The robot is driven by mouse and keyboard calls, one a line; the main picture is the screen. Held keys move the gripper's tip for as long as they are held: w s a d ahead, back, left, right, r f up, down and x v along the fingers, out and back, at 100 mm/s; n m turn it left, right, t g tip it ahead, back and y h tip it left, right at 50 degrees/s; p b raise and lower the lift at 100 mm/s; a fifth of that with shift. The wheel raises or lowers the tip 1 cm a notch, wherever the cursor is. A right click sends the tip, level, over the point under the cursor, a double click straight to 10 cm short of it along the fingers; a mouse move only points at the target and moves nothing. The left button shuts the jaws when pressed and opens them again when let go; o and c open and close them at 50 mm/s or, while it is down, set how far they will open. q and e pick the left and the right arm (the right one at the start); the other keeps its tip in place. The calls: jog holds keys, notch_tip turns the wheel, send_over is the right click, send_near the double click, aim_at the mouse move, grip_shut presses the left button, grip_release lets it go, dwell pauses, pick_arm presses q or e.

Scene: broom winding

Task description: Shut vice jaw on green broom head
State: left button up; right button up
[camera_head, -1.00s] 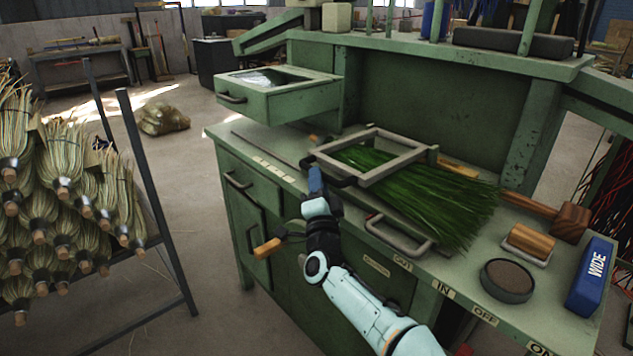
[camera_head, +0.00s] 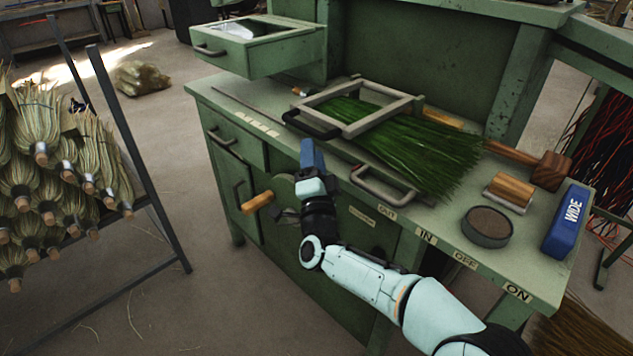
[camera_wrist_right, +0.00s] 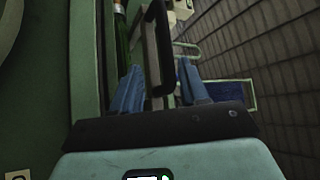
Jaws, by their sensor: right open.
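The green broom head (camera_head: 415,150) lies spread on the green bench top. Its left part passes under a pale rectangular frame (camera_head: 385,119), which looks like the vice jaw, with a black handle (camera_head: 312,126) at its left end. My right gripper (camera_head: 311,148) is open, with blue fingers, just in front of the black handle and above the bench's front edge. In the right wrist view the black handle (camera_wrist_right: 160,45) shows between and beyond the two open fingers (camera_wrist_right: 160,90). I cannot tell whether they touch it. My left gripper is out of view.
A grey handle (camera_head: 384,194) stands right of my gripper at the bench edge. A mallet (camera_head: 551,169), a wood-topped block (camera_head: 508,192), a round tin (camera_head: 487,226) and a blue WIDE block (camera_head: 567,222) sit to the right. A broom rack (camera_head: 166,226) stands left.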

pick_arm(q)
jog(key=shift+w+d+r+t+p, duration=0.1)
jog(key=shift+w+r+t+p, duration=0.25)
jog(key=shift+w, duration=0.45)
pick_arm(e)
jog(key=v, duration=0.6)
jog(key=shift+s, duration=0.4)
jog(key=shift+d+f, duration=0.1)
